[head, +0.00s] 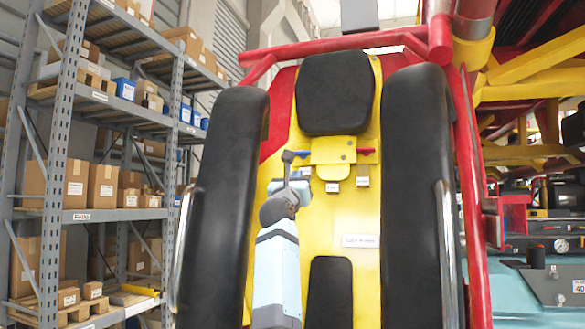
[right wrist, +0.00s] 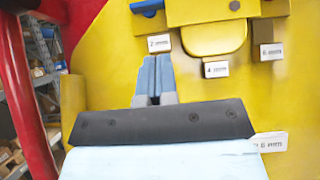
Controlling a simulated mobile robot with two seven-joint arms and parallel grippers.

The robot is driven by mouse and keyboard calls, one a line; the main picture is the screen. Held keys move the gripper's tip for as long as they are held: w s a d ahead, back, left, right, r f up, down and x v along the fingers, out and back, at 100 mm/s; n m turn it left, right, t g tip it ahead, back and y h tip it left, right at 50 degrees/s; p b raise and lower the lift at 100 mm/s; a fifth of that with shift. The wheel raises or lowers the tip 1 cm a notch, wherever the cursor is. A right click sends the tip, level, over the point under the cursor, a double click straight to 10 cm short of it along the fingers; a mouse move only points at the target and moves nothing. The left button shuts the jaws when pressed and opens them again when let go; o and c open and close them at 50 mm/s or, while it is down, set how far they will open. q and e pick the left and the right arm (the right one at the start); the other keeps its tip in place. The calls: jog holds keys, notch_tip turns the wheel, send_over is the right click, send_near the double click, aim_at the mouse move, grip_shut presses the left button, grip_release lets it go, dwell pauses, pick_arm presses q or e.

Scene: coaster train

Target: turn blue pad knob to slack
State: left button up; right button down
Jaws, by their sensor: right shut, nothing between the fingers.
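A yellow bracket (head: 333,151) sits on the yellow seat back below the black headrest (head: 338,92). In the right wrist view a blue piece (right wrist: 147,6) shows at the top left edge; I cannot tell which is the pad knob. My right gripper (head: 288,157) is at the left of the bracket. In the right wrist view its fingers (right wrist: 155,62) are together and empty, with tips just below the tag marked 2 (right wrist: 159,43). My left gripper is out of view.
Black padded bars (head: 228,190) and (head: 418,180) flank the seat back. Tags marked 4 (right wrist: 216,69) and 6 (right wrist: 271,51) hang right of my fingers. A red frame (head: 471,190) is at the right, shelves with boxes (head: 105,182) at the left.

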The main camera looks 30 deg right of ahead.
aim_at(309, 155)
jog(key=p+x, duration=0.1)
jog(key=x, duration=0.2)
jog(key=p+x, duration=0.1)
jog(key=x, duration=0.2)
jog(key=r+p+x, duration=0.1)
jog(key=x, duration=0.2)
jog(key=shift+s, duration=0.3)
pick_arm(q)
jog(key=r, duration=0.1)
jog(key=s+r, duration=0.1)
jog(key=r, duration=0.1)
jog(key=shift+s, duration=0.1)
pick_arm(e)
jog(key=shift+w+d+r, duration=0.1)
jog(key=shift+w+d, duration=0.15)
jog(key=shift+d, duration=0.05)
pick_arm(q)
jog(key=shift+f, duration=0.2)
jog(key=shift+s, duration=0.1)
pick_arm(e)
jog(key=shift+r, duration=0.1)
